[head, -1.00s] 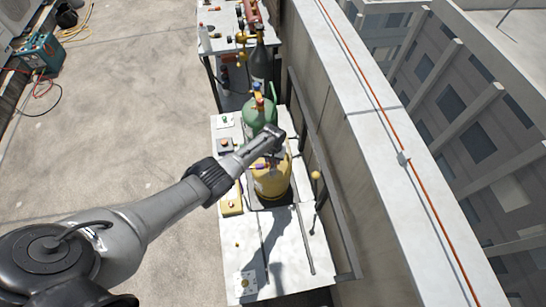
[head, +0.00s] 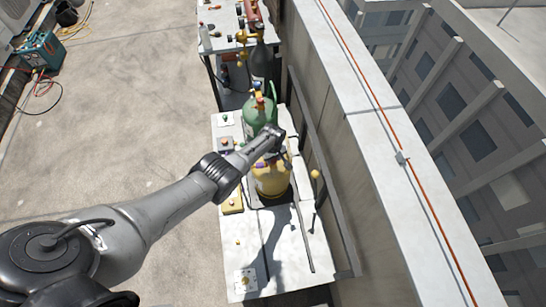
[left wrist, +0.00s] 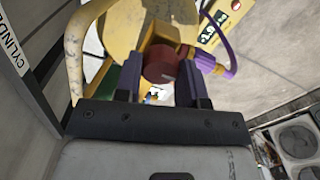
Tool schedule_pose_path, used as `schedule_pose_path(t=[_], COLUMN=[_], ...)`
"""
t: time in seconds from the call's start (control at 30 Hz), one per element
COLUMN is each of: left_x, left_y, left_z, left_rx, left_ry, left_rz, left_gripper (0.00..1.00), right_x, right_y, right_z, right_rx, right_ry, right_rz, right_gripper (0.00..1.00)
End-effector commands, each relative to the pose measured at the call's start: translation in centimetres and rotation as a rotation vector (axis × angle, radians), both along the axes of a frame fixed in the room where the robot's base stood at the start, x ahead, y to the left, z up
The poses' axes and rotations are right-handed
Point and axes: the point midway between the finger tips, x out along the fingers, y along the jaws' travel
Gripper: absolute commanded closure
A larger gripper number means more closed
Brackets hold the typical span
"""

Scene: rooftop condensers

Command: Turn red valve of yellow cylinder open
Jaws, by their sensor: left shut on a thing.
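The yellow cylinder (head: 271,184) stands upright on the white table, partly covered by my left wrist. Its top and yellow collar (left wrist: 110,35) fill the upper part of the left wrist view. The red valve (left wrist: 160,66) is a round knob on the cylinder's fitting, seen close up. My left gripper (left wrist: 160,80) has its two dark fingers on either side of the red valve and is shut on it. In the head view the left gripper (head: 270,153) is over the cylinder's top, its fingers mostly hidden. My right gripper is not in view.
A green cylinder (head: 257,118) and a dark grey cylinder (head: 262,62) stand behind. A parapet wall (head: 370,150) runs along the right. A purple hose (left wrist: 228,52) joins the fitting beside the valve.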

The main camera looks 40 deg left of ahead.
Motion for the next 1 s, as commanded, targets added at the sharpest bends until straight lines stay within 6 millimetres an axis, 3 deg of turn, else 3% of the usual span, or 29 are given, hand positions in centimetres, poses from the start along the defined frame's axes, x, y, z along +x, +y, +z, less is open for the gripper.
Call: schedule_pose_path(t=[0.47,0.5,0.7,0.77,1.0], left_x=[0.17,0.17,0.10,0.07,0.03], left_y=[-0.07,-0.06,-0.04,-0.03,0.00], left_z=[0.22,0.22,0.14,0.11,0.14], left_rx=[-0.002,-0.002,-0.001,0.000,0.000], left_ry=[-0.002,-0.002,-0.002,-0.001,0.000], left_rz=[0.015,0.015,0.014,0.014,0.013], left_gripper=[0.87,0.62,0.43,0.37,0.37], right_x=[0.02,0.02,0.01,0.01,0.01], right_y=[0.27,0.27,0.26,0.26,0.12], right_z=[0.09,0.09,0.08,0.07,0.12], right_rx=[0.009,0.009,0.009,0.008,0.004], right_ry=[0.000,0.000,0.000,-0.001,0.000], right_rz=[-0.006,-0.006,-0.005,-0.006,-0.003], right_gripper=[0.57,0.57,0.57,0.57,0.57])
